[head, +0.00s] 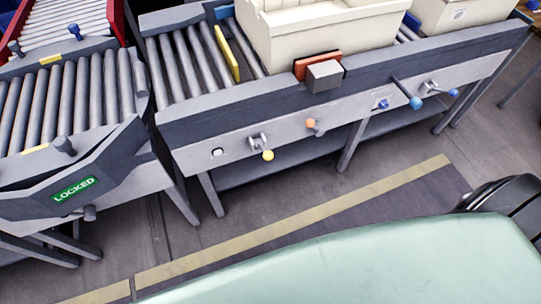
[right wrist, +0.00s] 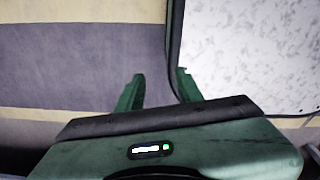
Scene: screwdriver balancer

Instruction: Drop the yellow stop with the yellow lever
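The yellow stop (head: 227,53) is a flat plate standing up across the rollers of the middle conveyor, left of a cream crate. The yellow lever (head: 267,155) has a round yellow knob and sticks out from the conveyor's front panel, below the stop. In the right wrist view my right gripper (right wrist: 158,88) has its two green fingers apart with nothing between them. It points at the floor, and neither lever nor stop shows there. My left gripper is in neither view.
A cream crate (head: 320,36) stands on the rollers behind an orange stop (head: 317,66). Orange (head: 312,125) and blue (head: 415,103) levers sit along the same panel. A roller section (head: 75,95) with a "LOCKED" sign (head: 74,189) lies left. Striped floor (head: 300,215) in front is clear.

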